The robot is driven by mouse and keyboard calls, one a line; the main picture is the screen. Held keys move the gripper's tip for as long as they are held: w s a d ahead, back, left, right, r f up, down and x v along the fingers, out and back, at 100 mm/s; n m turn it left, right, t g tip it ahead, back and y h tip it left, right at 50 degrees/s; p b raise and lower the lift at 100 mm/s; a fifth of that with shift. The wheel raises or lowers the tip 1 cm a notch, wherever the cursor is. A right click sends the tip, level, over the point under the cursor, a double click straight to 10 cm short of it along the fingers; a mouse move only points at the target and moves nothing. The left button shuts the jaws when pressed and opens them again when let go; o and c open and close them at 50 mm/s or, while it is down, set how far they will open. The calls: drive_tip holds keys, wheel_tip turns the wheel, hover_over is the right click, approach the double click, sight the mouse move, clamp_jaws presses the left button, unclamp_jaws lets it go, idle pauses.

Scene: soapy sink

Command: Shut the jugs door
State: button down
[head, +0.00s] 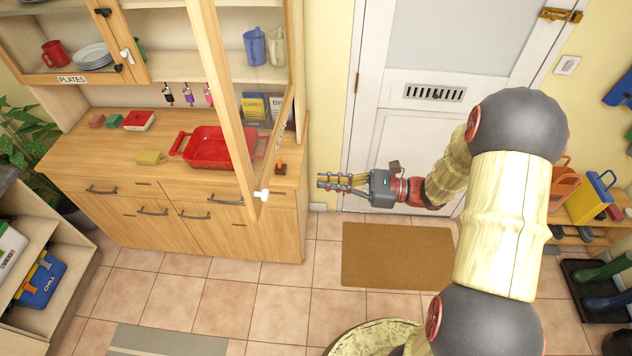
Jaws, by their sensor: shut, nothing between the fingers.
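The jugs door (224,85) is a wood-framed cabinet door at the right end of the wall cabinet. It stands swung open, sticking out from the cabinet over the counter. A white knob (262,195) is near its lower outer corner. Behind it, a blue jug (255,47) and a pale jug (277,46) stand on the shelf. My gripper (321,181) is shut and empty. It points left, to the right of the door's knob and apart from it, in front of the white room door.
The plates door (125,45) is beside the shelf of jugs. A brown mat (397,256) lies on the tiled floor.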

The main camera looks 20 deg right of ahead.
sight(267, 177)
drive_tip(key=x, duration=1.2)
drive_tip(key=shift+a+p, duration=0.15)
drive_tip(key=shift+p, duration=0.15)
